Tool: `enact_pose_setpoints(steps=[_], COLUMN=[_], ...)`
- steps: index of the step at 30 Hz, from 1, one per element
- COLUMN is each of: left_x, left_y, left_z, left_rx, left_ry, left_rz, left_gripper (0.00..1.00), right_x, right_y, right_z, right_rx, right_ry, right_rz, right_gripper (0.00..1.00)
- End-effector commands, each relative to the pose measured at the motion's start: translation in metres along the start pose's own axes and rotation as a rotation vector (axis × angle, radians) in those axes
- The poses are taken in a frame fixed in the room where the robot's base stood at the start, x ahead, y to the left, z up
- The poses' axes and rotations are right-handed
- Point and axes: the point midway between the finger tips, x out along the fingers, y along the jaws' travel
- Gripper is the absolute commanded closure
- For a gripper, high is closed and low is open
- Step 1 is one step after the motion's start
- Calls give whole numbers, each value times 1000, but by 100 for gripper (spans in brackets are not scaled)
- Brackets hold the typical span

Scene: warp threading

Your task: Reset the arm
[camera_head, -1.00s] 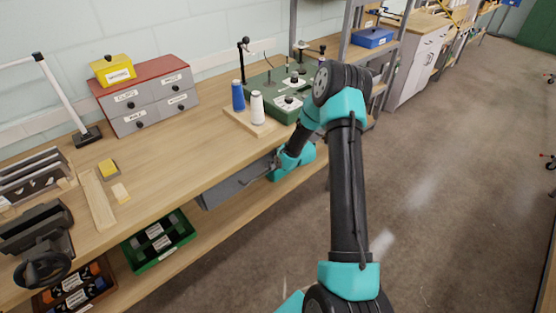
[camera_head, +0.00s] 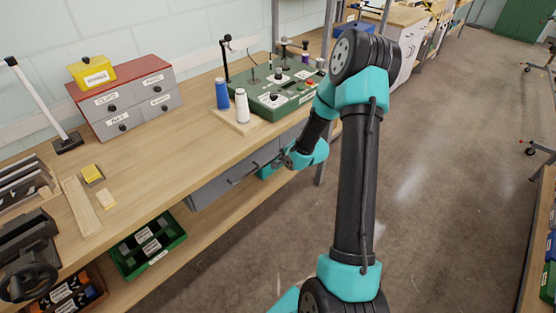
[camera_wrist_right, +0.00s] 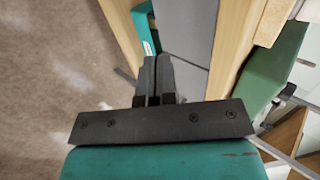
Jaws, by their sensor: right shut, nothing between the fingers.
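My right arm reaches up from the bottom of the head view and bends toward the workbench (camera_head: 160,165). Its gripper (camera_head: 281,161) is small and partly hidden by its own wrist, near the bench's front edge by the grey drawer (camera_head: 225,186) and its bar handle (camera_head: 243,175). In the right wrist view the two dark fingers (camera_wrist_right: 157,66) lie together, shut and empty. The grey drawer front (camera_wrist_right: 187,28) and wooden bench edge (camera_wrist_right: 235,40) show beyond them. I cannot tell the exact gap to the drawer. My left gripper is not in view.
A green threading station (camera_head: 279,94) stands on the bench, with a blue spool (camera_head: 222,94) and white spool (camera_head: 241,106) beside it. A red-topped drawer cabinet (camera_head: 124,97) stands at the back left. A green bin (camera_head: 149,246) sits on the lower shelf.

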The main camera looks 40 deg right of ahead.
Motion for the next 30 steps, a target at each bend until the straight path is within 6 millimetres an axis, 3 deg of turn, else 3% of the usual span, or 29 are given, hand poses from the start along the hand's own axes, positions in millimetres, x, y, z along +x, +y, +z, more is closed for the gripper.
enact_pose_setpoints(steps=[6,22,26,30], left_x=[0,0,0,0], left_y=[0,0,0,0], left_z=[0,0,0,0], left_rx=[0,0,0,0], left_ry=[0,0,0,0], left_rz=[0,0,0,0], left_gripper=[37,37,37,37], right_x=[-12,-10,2,20], right_y=[0,2,10,31], right_z=[0,5,28,78], right_rx=[0,-9,-68,-207], right_ry=[0,-7,-41,-118], right_rz=[1,7,38,102], right_gripper=[100,100,100,100])
